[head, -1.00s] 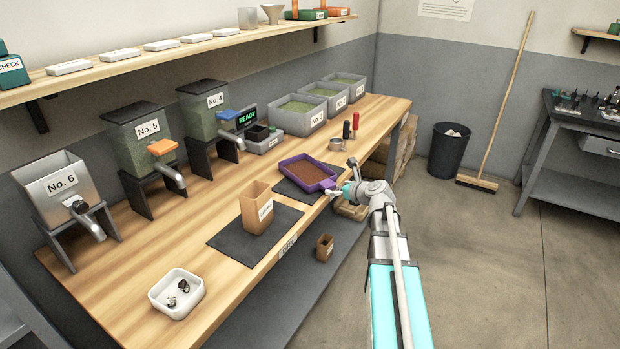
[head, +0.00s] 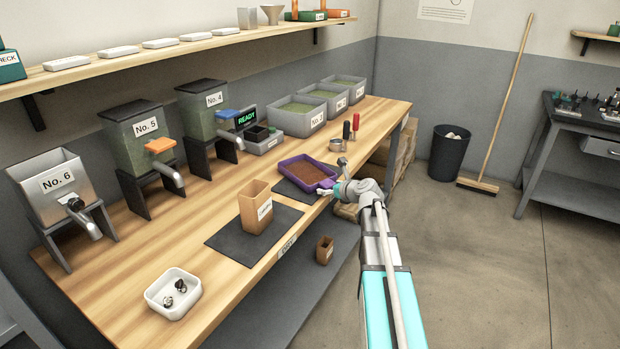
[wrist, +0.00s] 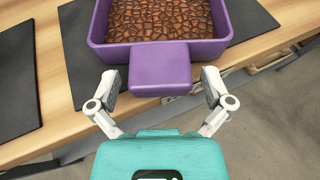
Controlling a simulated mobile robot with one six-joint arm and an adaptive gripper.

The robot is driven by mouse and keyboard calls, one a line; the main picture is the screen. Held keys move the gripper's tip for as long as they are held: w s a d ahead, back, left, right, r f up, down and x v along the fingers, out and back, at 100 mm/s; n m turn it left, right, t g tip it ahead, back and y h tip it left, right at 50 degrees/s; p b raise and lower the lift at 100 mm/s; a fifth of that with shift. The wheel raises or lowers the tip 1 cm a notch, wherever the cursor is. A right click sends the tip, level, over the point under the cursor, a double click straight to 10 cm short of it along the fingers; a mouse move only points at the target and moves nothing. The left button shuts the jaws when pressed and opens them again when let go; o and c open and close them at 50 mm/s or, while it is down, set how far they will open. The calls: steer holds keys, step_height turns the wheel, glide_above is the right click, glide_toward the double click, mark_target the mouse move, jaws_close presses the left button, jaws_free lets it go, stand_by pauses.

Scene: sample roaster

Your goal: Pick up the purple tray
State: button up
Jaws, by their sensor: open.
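The purple tray (head: 298,162) holds brown contents and rests on a dark mat near the front edge of the bench. It also shows in the wrist view (wrist: 97,27), with its flat purple tab (wrist: 160,72) pointing toward my gripper. My gripper (wrist: 162,86) is open, with one finger on each side of the tab. Gaps show between the fingers and the tab, so it is not gripped. In the head view my gripper (head: 330,189) is at the tray's front right corner.
A brown cardboard-like bin (head: 256,205) stands on a second dark mat (head: 226,240) to the left. A metal cup (head: 336,145) and red-handled tool (head: 355,122) stand behind the tray. Hoppers line the wall.

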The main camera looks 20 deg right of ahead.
steer(key=c, duration=1.2)
steer(key=shift+r, duration=0.2)
step_height(320, 180, up, 3)
steer(key=p, duration=0.3)
steer(key=shift+f, duration=0.15)
steer(key=shift+s+a+r+p, duration=0.2)
steer(key=shift+s+r+p, duration=1.45)
steer(key=shift+s, duration=0.7)
steer(key=shift+s+a+r+p, duration=0.2)
steer(key=shift+s+r+p, duration=1.5)
steer(key=shift+s, duration=0.6)
steer(key=shift+s+a+r+p, duration=0.2)
steer(key=shift+s+r+p, duration=1.45)
steer(key=shift+s, duration=0.7)
steer(key=shift+d, duration=0.1)
